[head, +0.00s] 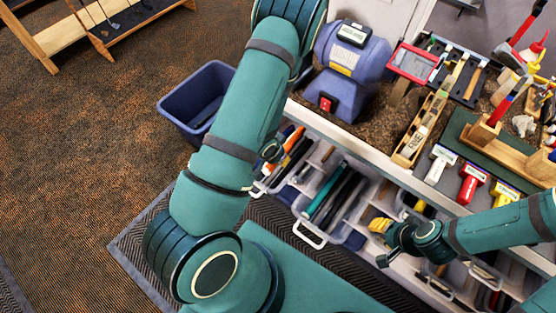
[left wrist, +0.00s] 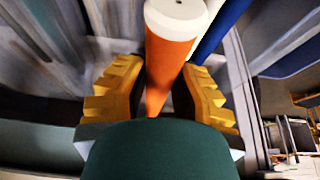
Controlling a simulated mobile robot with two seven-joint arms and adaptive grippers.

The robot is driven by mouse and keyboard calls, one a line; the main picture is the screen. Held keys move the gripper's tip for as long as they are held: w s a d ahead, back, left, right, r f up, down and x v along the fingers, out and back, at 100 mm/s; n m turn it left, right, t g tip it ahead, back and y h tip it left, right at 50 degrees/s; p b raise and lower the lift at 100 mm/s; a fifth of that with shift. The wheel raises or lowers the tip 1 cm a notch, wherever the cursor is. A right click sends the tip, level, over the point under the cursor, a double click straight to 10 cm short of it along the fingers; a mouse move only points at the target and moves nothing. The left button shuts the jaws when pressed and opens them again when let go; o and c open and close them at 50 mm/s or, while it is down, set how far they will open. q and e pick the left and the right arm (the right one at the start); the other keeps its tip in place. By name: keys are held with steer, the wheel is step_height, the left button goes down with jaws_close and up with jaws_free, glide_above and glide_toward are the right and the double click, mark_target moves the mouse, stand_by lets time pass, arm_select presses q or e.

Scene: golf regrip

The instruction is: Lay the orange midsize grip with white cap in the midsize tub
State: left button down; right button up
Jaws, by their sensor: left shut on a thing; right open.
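In the left wrist view, an orange grip with a white cap (left wrist: 172,55) stands between the yellow fingers of my left gripper (left wrist: 160,95), which is shut on it. The cap end points away from the palm. My right gripper (head: 381,228) is open and empty above the tubs at the right. Clear tubs of grips stand below the bench: a left one (head: 258,187), a middle one (head: 308,236) and more to the right. I cannot tell which is the midsize tub.
A blue grip (left wrist: 222,28) lies close behind the orange one. An orange item (head: 292,138) shows in the left tub beside my arm. The bench above holds a blue grinder (head: 350,65), a red tray (head: 413,62) and several tools. A blue bin (head: 190,95) stands on the floor.

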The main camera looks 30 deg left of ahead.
arm_select(q)
steer(key=shift+r, duration=0.3)
steer(key=shift+r+p, duration=1.85)
steer(key=shift+r, duration=0.7)
steer(key=shift+d+f, duration=0.1)
